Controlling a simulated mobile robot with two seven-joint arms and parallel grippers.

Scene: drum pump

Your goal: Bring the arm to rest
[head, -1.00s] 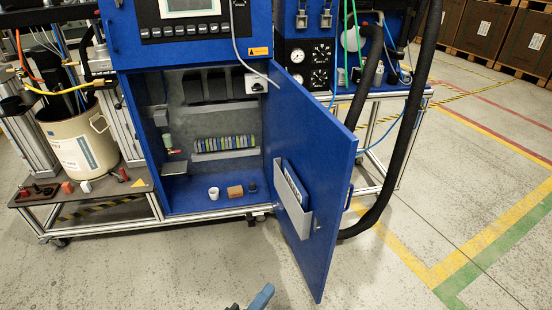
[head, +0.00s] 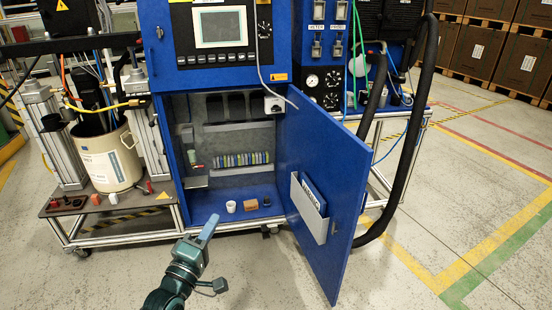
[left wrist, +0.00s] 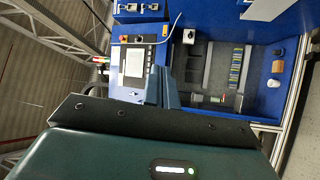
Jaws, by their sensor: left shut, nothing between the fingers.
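My left arm comes up from the bottom of the head view, with the left gripper (head: 209,228) pointing up and to the right. Its fingers are shut with nothing between them. The gripper stands in front of the open blue cabinet (head: 168,130), overlapping its lower front edge in the picture. In the left wrist view the shut fingers (left wrist: 162,88) show in front of the cabinet's control panel (left wrist: 138,62), and the dark gripper body fills the lower part. My right gripper is in neither view.
The cabinet door (head: 325,180) hangs open to the right. A white cup (head: 231,207), an orange-brown block (head: 250,204) and a small dark piece (head: 267,201) stand on the cabinet floor. A beige drum (head: 108,160) stands at left. Black hoses (head: 408,150) hang at right. Floor at front right is clear.

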